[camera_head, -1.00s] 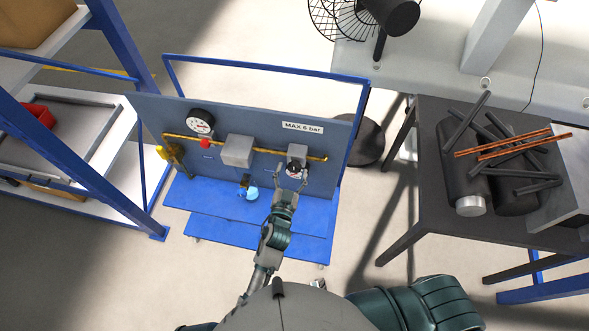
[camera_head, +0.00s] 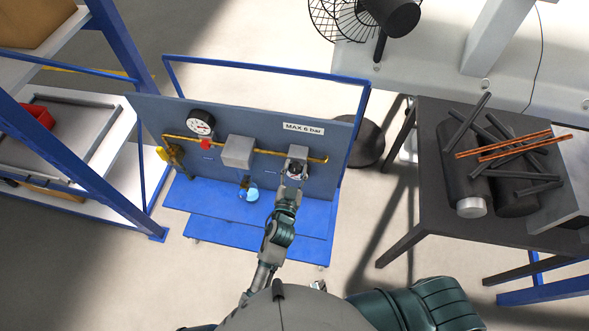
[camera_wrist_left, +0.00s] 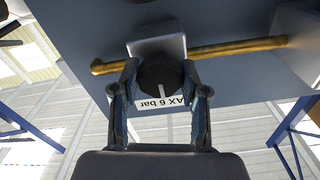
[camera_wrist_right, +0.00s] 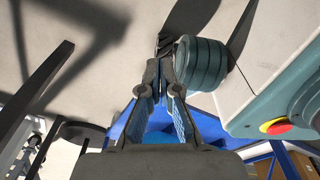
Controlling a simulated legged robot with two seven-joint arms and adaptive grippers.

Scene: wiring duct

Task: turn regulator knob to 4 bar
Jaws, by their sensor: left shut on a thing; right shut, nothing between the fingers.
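The dark round regulator knob (camera_wrist_left: 160,75), with a white pointer line, shows in the left wrist view on a grey block (camera_wrist_left: 150,47) on the pipe. My left gripper (camera_wrist_left: 160,88) is shut on the knob, one finger on each side. In the head view my left gripper (camera_head: 295,172) covers most of the knob below the grey regulator block (camera_head: 298,152). The round pressure gauge (camera_head: 201,123) has a white face and a black rim; its reading is too small to tell. My right gripper (camera_wrist_right: 160,88) is shut and empty, away from the panel.
The blue-grey panel (camera_head: 225,190) carries a brass pipe (camera_head: 270,152), a grey box (camera_head: 238,151), a red knob (camera_head: 205,144), a yellow valve handle (camera_head: 161,153) and a "MAX 6 bar" label (camera_head: 303,128). A shelf stands left; a dark table (camera_head: 430,110) with rods stands right.

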